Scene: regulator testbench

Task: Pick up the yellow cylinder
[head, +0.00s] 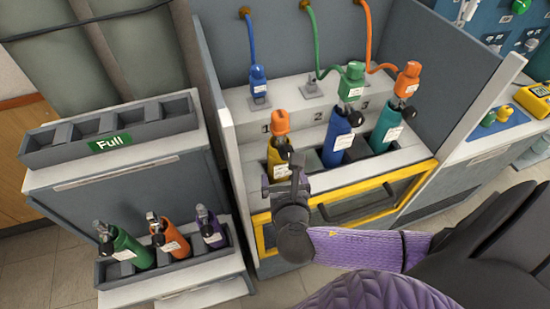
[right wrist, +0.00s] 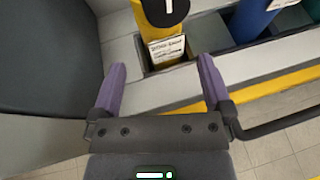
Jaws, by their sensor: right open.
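The yellow cylinder (head: 280,160) stands upright in the left slot of the bench's cylinder rack, with an orange part (head: 281,122) on top. My right gripper (head: 285,182) is in front of it and hides its lower part in the head view. In the right wrist view the yellow cylinder (right wrist: 163,45), with a white label and a dark top part, stands ahead, roughly centred between the fingers. My right gripper (right wrist: 162,75) is open and empty there, and its fingertips appear short of the cylinder. My left gripper is not in view.
A blue cylinder (head: 338,138) and a teal cylinder (head: 386,132) stand to the right in the same rack. A yellow-framed front (head: 350,203) lies below. Bench walls rise at both sides. A left cart has an empty "Full" tray (head: 65,152) and a lower tray holding several cylinders.

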